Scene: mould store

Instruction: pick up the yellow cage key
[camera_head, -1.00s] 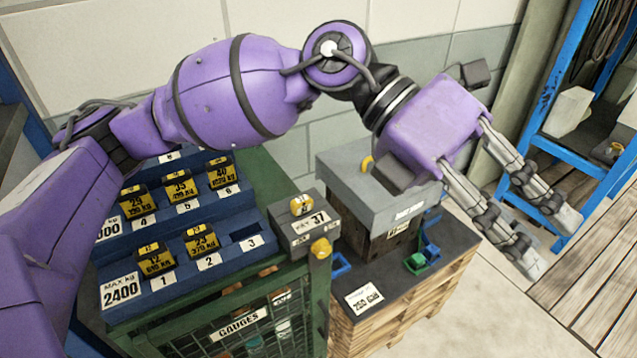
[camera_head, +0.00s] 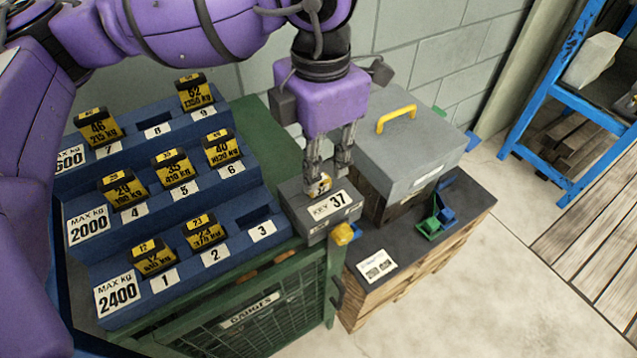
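The yellow cage key (camera_head: 324,184) sits at the top of the grey box labelled KEY 37 (camera_head: 318,230), partly covered by my gripper. My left gripper (camera_head: 328,180) points down over this box, one finger on each side of the key. Its fingers are apart, and I cannot tell whether they touch the key. A second yellow piece, a rounded knob or lock (camera_head: 342,234), is at the box's front right corner. My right gripper is not in view.
A stepped blue rack (camera_head: 185,262) with numbered slots and yellow-black gauges stands left on the green cage (camera_head: 300,285). A grey case with a yellow handle (camera_head: 412,150) stands close right of the gripper. Small green and blue trays (camera_head: 432,225) lie before it.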

